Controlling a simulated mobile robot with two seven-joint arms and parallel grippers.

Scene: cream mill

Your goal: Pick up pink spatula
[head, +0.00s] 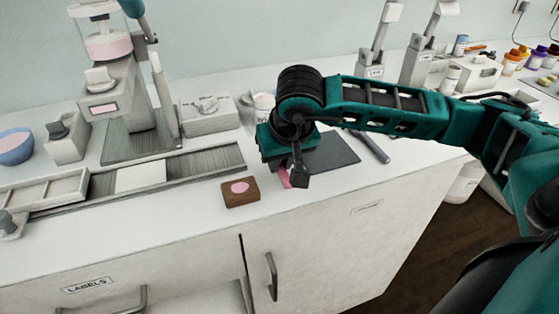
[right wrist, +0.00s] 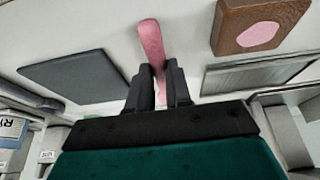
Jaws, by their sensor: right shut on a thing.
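The pink spatula (right wrist: 151,42) is between the fingers of my right gripper (right wrist: 160,82) in the right wrist view, its rounded end sticking out past the fingertips. In the head view only a small pink part of the spatula (head: 284,179) shows beside my right gripper (head: 297,182), which is low over the counter. The rest is hidden by the gripper. My right gripper is shut on the spatula. I cannot tell whether the spatula touches the counter. My left gripper is not in view.
A brown block with a pink oval (head: 241,191) lies just left of the gripper. A dark grey mat (head: 337,150) lies behind it to the right, with a dark rod (head: 370,146) beyond. A dispenser machine (head: 108,85) stands at left. The counter's front right is clear.

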